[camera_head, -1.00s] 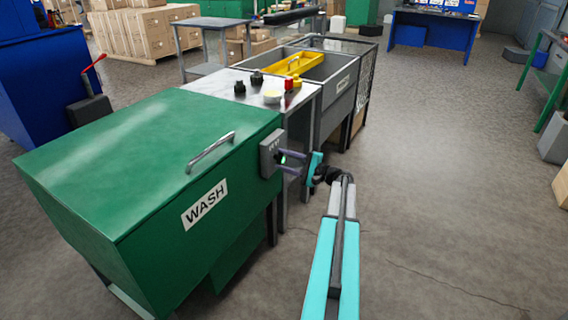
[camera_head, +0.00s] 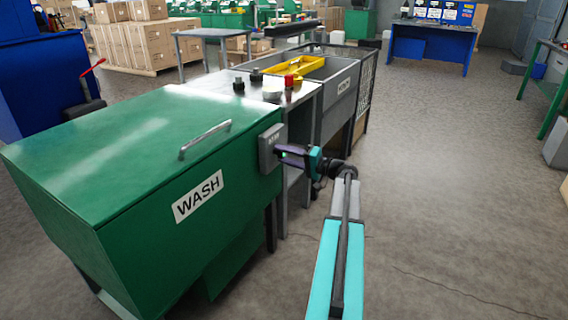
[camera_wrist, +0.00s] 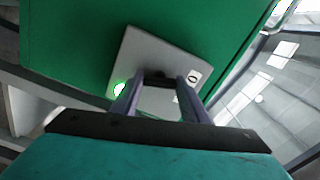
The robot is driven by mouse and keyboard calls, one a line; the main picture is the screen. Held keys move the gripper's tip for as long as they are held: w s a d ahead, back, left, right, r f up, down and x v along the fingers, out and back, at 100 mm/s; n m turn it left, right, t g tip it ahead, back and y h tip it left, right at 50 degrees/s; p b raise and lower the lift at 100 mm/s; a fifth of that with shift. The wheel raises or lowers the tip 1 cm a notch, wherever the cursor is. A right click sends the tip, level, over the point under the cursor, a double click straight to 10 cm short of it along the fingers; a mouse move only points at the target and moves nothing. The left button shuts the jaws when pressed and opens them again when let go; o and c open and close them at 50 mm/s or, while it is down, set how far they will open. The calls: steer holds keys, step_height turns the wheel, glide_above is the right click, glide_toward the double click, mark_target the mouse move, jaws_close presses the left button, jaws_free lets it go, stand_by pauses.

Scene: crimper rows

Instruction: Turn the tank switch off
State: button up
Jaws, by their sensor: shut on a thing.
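The green tank (camera_head: 110,160) marked WASH stands at the left, its lid down. A grey switch box (camera_head: 269,140) is fixed at the right end of its front. The box also shows in the wrist view (camera_wrist: 140,58), with a lit green lamp (camera_wrist: 119,89) and a label marked 0 (camera_wrist: 193,76). My gripper (camera_head: 283,152) is at the box's face. In the wrist view my gripper (camera_wrist: 159,82) has its fingers on both sides of the dark switch handle (camera_wrist: 159,79), shut on it. The fingers partly hide the handle and other markings.
A metal table (camera_head: 300,98) with black knobs (camera_head: 239,84) and a pale round thing adjoins the tank. A grey basin (camera_head: 343,85) with a yellow tray (camera_head: 303,66) stands beyond. The floor to the right is open.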

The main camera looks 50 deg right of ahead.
steer(key=shift+f+n+b, duration=0.1)
steer(key=shift+n+b, duration=1.1)
steer(key=shift+b, duration=0.1)
steer(key=o, duration=1.1)
steer(key=shift+c, duration=0.2)
steer(key=shift+s, duration=0.15)
steer(key=p+v, duration=0.2)
steer(key=v, duration=1.1)
steer(key=shift+s+p, duration=0.3)
steer(key=shift+d, duration=0.1)
